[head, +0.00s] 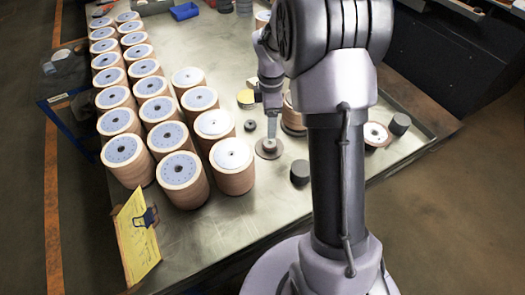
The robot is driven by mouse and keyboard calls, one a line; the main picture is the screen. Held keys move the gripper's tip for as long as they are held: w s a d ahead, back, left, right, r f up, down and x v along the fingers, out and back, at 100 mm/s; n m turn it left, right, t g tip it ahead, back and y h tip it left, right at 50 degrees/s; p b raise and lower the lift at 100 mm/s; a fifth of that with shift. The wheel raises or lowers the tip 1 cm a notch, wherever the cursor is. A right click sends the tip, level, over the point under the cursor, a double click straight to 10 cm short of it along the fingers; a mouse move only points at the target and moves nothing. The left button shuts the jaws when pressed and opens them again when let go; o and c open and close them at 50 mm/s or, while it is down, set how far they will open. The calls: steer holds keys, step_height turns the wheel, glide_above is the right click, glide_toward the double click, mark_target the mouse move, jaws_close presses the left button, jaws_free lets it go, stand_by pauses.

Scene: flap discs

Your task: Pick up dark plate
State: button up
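A flat, round, dark grey-brown plate (275,154) lies on the metal table, with a small raised centre. It is the likeliest match for the dark plate. My gripper (269,145) points down at the middle of this plate. Its tip is at or just above the raised centre; I cannot tell whether it touches. The fingers are too small to show whether they are open or shut. My arm hides part of the table to the right of the plate.
Tall stacks of flap discs (180,180) stand in rows on the left. A black cylinder (300,172) stands close to the plate's lower right, and a small dark piece (250,126) to its upper left. Another black cylinder (400,124) is at the right. A yellow card (137,240) stands at the front-left edge.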

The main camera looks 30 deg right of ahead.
mark_target(270, 141)
step_height(270, 141, down, 11)
steer(key=b, duration=0.4)
steer(key=shift+s+r, duration=0.1)
steer(key=shift+r, duration=0.2)
jaws_close()
